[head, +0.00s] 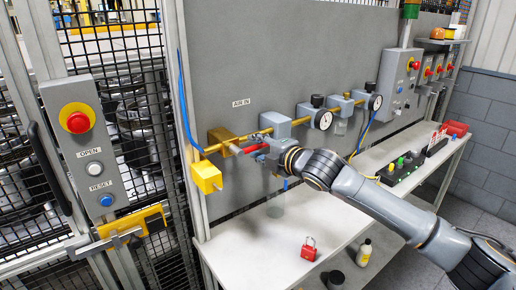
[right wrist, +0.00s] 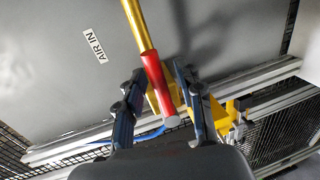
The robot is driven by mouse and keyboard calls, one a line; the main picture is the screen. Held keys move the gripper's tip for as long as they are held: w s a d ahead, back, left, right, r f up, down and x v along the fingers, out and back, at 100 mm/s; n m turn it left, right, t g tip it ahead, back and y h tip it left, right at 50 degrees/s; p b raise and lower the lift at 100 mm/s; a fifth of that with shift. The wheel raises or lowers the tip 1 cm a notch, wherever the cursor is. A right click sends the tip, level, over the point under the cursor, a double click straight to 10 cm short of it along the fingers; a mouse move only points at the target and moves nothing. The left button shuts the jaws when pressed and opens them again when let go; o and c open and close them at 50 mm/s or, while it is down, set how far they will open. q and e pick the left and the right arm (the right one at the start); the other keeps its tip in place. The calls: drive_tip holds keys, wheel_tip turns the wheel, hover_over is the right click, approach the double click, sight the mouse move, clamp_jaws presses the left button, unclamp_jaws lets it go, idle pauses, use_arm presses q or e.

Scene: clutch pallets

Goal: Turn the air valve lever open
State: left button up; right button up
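The air valve lever (head: 250,149) has a red handle and sits on the brass pipe (head: 290,127) by the "AIR IN" label on the grey panel. In the right wrist view the red handle (right wrist: 158,90) lies between the two fingers of my right gripper (right wrist: 158,75), its end pointing back toward the palm. Those fingers look apart, with a gap beside the handle; contact is not clear. In the head view my right gripper (head: 264,151) is at the lever, its fingers partly hidden. My left gripper is not in view.
A yellow block (head: 207,177) is left below the valve. Gauges and regulators (head: 322,119) line the pipe to the right. A red padlock (head: 308,249) lies on the white bench (head: 250,250) below. A control box (head: 88,150) and mesh fence stand at the left.

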drive_tip(key=v, duration=1.2)
